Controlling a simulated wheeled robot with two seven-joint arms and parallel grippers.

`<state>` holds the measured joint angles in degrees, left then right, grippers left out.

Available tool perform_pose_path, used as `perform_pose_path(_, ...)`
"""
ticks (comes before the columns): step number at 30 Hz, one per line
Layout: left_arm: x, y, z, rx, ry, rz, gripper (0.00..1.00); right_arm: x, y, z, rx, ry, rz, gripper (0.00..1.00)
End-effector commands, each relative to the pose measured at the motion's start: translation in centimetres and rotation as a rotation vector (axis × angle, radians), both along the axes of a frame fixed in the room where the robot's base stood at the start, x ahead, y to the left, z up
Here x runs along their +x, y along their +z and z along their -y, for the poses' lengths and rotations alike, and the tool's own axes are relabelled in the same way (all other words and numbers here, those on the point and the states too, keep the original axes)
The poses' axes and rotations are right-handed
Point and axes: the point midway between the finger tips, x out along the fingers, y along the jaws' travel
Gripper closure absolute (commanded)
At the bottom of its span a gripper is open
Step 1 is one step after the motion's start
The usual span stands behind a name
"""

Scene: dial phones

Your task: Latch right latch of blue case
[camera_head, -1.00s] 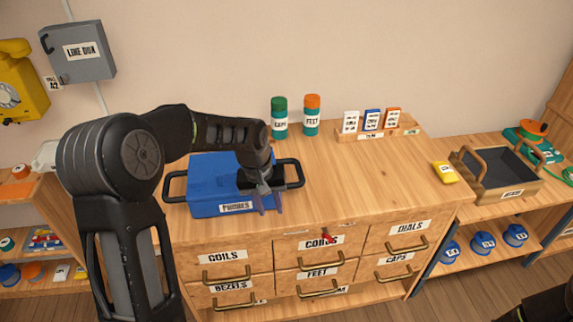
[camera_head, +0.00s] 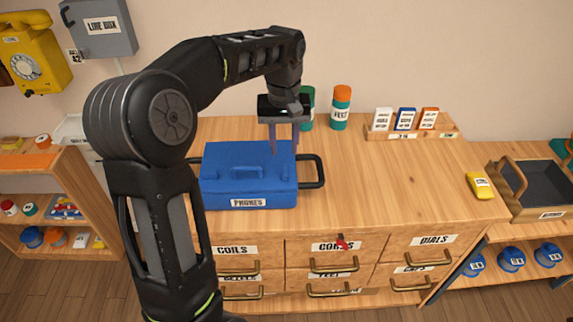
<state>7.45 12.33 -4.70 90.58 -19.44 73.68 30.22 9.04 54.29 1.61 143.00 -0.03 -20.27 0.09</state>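The blue case (camera_head: 248,189) lies on the wooden cabinet top with its lid down and a PHONES label on its front. Black handles stick out at its left and right ends. Its latches are too small to tell whether they are fastened. My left gripper (camera_head: 284,150) points down above the back right part of the case lid, with its two fingers apart and nothing between them. Whether the fingertips touch the case I cannot tell. My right gripper is out of view.
A green-capped can (camera_head: 307,108) and an orange-capped can (camera_head: 341,108) stand behind the case. A card rack (camera_head: 412,132) stands at the back right. A yellow item (camera_head: 480,186) and an open wooden tray (camera_head: 535,190) are at the right. The cabinet top right of the case is clear.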

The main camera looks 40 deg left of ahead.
Motion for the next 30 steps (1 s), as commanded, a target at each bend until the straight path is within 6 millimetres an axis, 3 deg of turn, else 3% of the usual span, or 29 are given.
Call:
perform_pose_path(5, 0.0, -1.2, 0.0, 0.0, -0.001, -0.004, 0.67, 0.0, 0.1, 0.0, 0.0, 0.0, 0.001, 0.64)
perform_pose_path(18, 0.0, -7.3, 0.1, -0.001, 0.0, -0.003, 0.67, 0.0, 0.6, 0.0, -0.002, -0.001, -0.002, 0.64)
perform_pose_path(28, 0.0, -7.8, 0.0, -0.001, 0.0, -0.001, 0.67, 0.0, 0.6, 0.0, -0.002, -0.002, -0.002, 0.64)
perform_pose_path(30, 0.0, -7.8, 0.0, -0.001, -0.001, -0.001, 0.71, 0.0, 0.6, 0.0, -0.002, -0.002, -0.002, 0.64)
